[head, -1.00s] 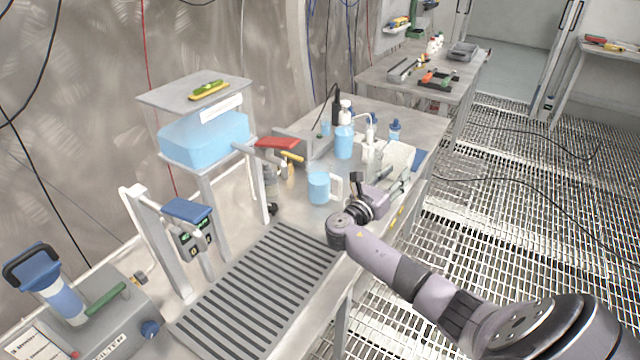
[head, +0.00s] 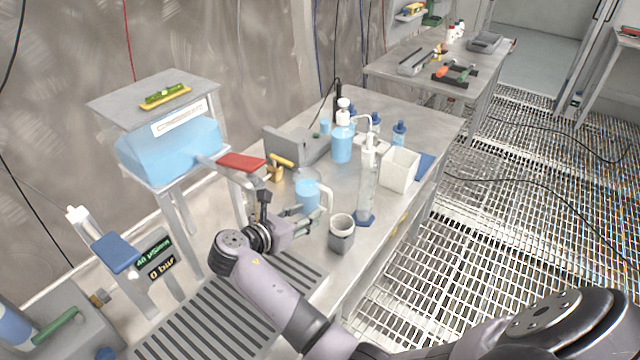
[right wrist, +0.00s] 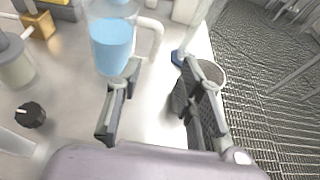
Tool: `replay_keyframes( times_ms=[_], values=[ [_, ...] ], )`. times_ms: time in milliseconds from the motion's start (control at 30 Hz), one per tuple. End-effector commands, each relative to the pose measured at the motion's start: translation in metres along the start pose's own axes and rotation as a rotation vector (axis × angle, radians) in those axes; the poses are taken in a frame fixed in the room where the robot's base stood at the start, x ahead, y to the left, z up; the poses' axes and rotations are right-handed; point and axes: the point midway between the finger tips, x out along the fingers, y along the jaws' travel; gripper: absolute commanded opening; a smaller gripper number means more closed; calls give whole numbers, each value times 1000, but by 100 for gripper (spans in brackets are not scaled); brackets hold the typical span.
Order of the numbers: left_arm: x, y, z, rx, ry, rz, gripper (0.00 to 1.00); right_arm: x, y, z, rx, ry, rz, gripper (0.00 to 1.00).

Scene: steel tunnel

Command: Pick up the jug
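The jug (head: 307,196) is clear with blue liquid and a white handle, and stands upright on the steel bench. In the right wrist view the jug (right wrist: 112,42) is at the upper left, its handle to its right. My right gripper (head: 307,214) is just in front of the jug in the head view. In the right wrist view its fingers (right wrist: 161,70) are spread with nothing between them. The left fingertip overlaps the jug's lower right edge; I cannot tell whether they touch. My left gripper is not in view.
A grey cup (head: 342,232) stands close right of my gripper. A tall cylinder (head: 367,185) with a blue base and a white container (head: 399,168) are behind it. A blue bottle (head: 342,142) stands behind the jug. A brass valve (head: 276,170) is to its left.

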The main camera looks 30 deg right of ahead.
Motion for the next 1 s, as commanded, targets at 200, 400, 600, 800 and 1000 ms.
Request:
replay_keyframes(
  times_ms=[200,400,600,800,1000],
  values=[
    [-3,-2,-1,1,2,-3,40,6,6,-5,5,28,12,35],
    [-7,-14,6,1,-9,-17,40,40,7,-6,5,28,13,35],
    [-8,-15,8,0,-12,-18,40,56,7,-6,6,27,13,35],
    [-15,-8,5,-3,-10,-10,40,83,4,-5,5,27,12,35],
    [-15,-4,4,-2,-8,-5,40,105,5,-7,6,27,15,35]
  ],
)
